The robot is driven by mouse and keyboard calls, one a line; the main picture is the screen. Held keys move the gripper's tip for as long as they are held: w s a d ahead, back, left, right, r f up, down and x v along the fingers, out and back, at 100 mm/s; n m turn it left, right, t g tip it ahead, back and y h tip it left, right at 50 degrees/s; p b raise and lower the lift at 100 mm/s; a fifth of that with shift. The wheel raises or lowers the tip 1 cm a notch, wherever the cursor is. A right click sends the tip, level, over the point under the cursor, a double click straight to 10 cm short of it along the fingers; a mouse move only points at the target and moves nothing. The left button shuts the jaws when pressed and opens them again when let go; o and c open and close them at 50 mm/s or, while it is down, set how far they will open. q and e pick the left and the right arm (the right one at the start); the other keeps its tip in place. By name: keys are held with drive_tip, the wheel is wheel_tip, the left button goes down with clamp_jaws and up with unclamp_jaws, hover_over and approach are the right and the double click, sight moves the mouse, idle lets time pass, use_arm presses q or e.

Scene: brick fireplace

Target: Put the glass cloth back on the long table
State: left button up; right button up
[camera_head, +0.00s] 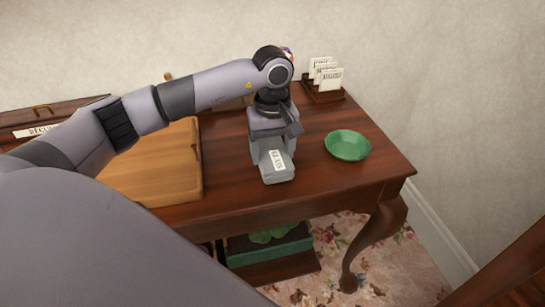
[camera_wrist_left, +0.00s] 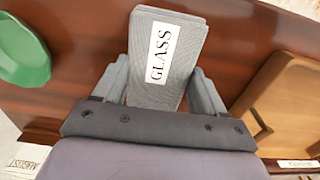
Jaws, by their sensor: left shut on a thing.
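The glass cloth (camera_head: 277,165) is a folded grey cloth with a white label; the label reads GLASS in the left wrist view (camera_wrist_left: 160,50). My left gripper (camera_head: 272,140) points down over the long table (camera_head: 310,185) and is shut on the cloth. Its two fingers clasp the cloth's sides in the left wrist view. The cloth is at or just above the dark wood tabletop, near the front edge; I cannot tell whether it touches. My right gripper does not show.
A green dish (camera_head: 348,146) lies right of the cloth. A card rack (camera_head: 324,95) stands at the back right. A wooden tray (camera_head: 165,180) is to the left, with a labelled box (camera_head: 50,115) beyond it. A green container (camera_head: 270,247) sits below the table.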

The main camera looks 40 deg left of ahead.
sight(272, 154)
use_arm(q)
drive_tip(key=shift+f, duration=1.2)
drive_tip(key=shift+f, duration=0.25)
drive_tip(key=o, duration=1)
drive_tip(key=shift+r, duration=0.1)
wheel_tip(272, 154, up, 12)
drive_tip(key=shift+r, duration=0.15)
drive_tip(key=shift+s, duration=0.1)
